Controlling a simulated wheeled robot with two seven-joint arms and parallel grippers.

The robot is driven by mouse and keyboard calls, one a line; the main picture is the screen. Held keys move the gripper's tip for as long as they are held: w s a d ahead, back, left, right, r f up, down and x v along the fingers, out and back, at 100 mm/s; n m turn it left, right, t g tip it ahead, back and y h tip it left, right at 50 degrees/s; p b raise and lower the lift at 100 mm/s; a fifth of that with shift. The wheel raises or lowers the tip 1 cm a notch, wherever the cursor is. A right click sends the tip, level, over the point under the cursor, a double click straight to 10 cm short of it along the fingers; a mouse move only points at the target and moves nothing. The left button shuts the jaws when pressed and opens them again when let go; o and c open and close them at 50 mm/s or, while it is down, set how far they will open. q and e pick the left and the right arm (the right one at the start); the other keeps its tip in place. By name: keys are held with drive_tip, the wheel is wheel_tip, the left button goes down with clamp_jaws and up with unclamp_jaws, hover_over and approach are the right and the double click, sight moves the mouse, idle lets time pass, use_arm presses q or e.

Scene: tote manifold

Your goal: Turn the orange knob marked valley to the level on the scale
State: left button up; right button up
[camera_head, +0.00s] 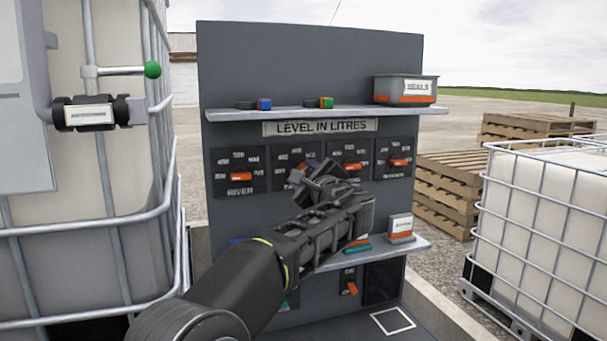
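A dark panel (310,70) carries a row of dials under a sign (320,127) reading "LEVEL IN LITRES". The leftmost dial has an orange knob (240,177) and is marked "RIVER". The second dial (290,153) is partly covered by my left gripper (312,178), and its name is hidden. The third dial has an orange knob (350,167); its name is hidden too. The rightmost dial has an orange knob (399,162) with a name too small to read. No readable "valley" mark shows. My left gripper's fingers are at the second dial; whether they touch its knob is unclear.
An upper shelf (225,114) holds a grey bin (404,89) marked "SEALS" and small blue and green parts. A lower shelf (415,245) holds a small box (400,228). Caged tanks stand left (85,230) and right (545,230). Pallets (455,180) lie behind.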

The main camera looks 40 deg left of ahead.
use_arm(q)
drive_tip(key=shift+f, duration=0.1)
drive_tip(key=o, duration=1.4)
drive_tip(key=shift+d, duration=0.1)
drive_tip(key=b+v, duration=0.2)
drive_tip(key=v, duration=0.5)
drive_tip(key=shift+s+d+b, duration=0.2)
drive_tip(key=shift+d+b, duration=0.1)
